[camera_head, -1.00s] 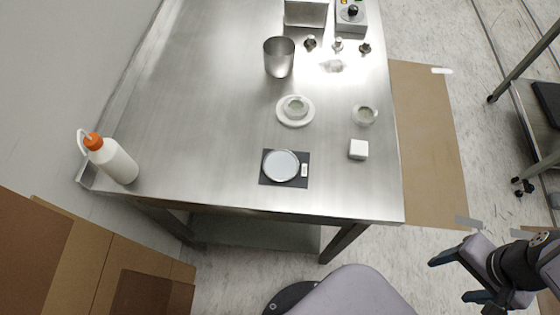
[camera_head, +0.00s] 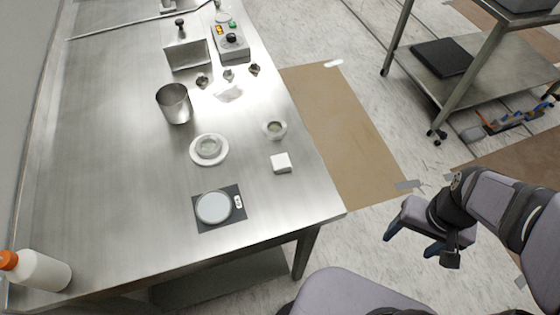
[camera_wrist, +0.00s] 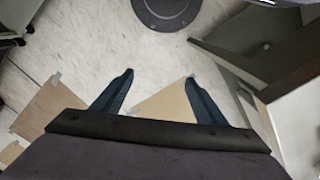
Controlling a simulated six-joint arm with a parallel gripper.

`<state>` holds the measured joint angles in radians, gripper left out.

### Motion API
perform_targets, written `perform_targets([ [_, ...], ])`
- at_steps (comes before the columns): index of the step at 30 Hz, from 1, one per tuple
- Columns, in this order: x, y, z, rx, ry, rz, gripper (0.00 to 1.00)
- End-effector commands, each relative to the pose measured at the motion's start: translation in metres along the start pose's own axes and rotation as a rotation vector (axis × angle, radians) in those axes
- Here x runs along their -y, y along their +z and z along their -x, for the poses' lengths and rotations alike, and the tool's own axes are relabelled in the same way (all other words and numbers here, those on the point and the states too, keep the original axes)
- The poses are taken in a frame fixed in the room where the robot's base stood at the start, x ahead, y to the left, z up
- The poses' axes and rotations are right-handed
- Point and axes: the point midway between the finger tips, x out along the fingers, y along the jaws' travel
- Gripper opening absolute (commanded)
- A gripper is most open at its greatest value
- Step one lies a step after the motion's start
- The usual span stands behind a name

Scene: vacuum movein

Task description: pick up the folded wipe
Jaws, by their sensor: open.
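The folded wipe (camera_head: 281,163) appears to be the small white block near the right edge of the steel table (camera_head: 120,185). My gripper (camera_head: 409,244) is off the table to the lower right, over the floor, with its fingers apart and nothing between them. In the wrist view my gripper (camera_wrist: 158,88) shows two dark blue fingers spread wide above the floor. The wipe is not in the wrist view.
Near the wipe are a small cup (camera_head: 274,130), a bowl on a white dish (camera_head: 209,149) and a scale (camera_head: 214,207). A wheeled cart (camera_head: 490,75) stands at right.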

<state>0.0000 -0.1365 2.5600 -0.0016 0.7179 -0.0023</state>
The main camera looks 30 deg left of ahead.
Motion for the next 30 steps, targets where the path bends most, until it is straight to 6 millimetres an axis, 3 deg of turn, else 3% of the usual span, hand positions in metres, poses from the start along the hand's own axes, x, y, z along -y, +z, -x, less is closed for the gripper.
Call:
perform_targets([
  [8, 0.000, 0.000, 0.000, 0.000, 0.000, 0.000, 0.66],
  [10, 0.000, 0.000, 0.000, 0.000, 0.000, 0.000, 0.55],
  [20, 0.001, 0.000, 0.002, 0.000, 0.000, 0.006, 0.55],
  [25, 0.017, 0.001, 0.016, 0.006, 0.000, 0.077, 0.55],
  [30, 0.052, 0.019, 0.034, 0.076, 0.009, 0.253, 0.55],
])
